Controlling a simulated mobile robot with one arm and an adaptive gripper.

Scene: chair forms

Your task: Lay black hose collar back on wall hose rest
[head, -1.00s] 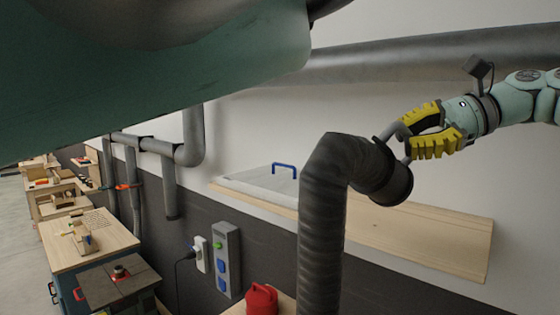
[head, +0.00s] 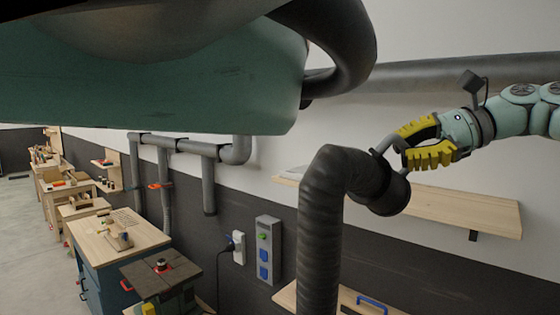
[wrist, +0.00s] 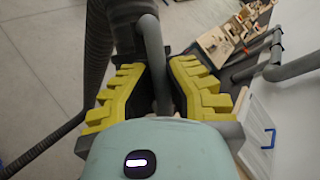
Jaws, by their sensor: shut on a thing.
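The black hose rises in the head view and bends right to its dark collar (head: 385,192), which has a grey loop handle (head: 388,140). My gripper (head: 427,142), with yellow ribbed fingers, is shut on this handle at the collar's upper right. The collar hangs in the air, its open end tilted down and right, in front of a wooden wall shelf. In the wrist view the handle (wrist: 152,55) passes between the yellow fingers, with the black hose (wrist: 98,45) beyond. I cannot make out a wall hose rest in either view.
The wooden wall shelf (head: 460,208) is behind the collar. A grey pipe (head: 470,72) runs along the wall above. A socket box (head: 268,250) is on the wall. A blue handle (head: 372,303) shows low down. Workbenches (head: 120,245) stand left, beside open floor (head: 25,240).

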